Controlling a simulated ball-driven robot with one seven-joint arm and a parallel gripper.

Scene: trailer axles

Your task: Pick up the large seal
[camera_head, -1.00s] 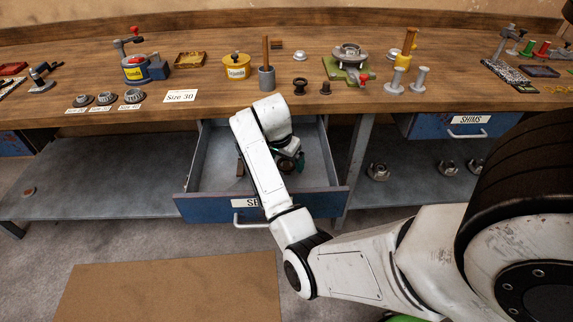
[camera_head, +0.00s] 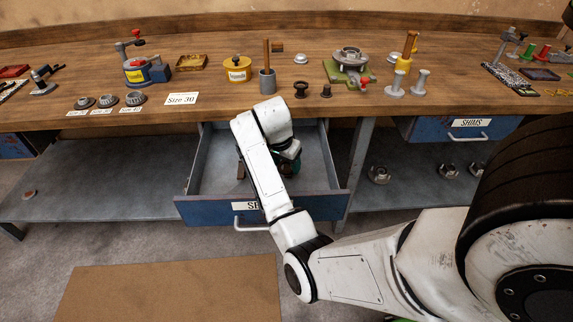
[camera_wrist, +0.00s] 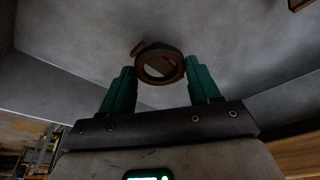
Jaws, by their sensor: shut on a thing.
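The large seal (camera_wrist: 159,52) is a brown ring in the wrist view. It sits between the green fingertips of my gripper (camera_wrist: 158,78), which is shut on it. Something brown shows through and behind the ring, not clear enough to name. In the head view, my gripper (camera_head: 284,163) is down inside the open drawer (camera_head: 217,160) with the label starting "SE". My own arm hides the seal and most of the fingers there.
The drawer's side walls and front panel surround my gripper closely. The wooden bench top (camera_head: 218,108) is above and behind, with several tools. A shut drawer labelled SHIMS (camera_head: 462,127) is at the right.

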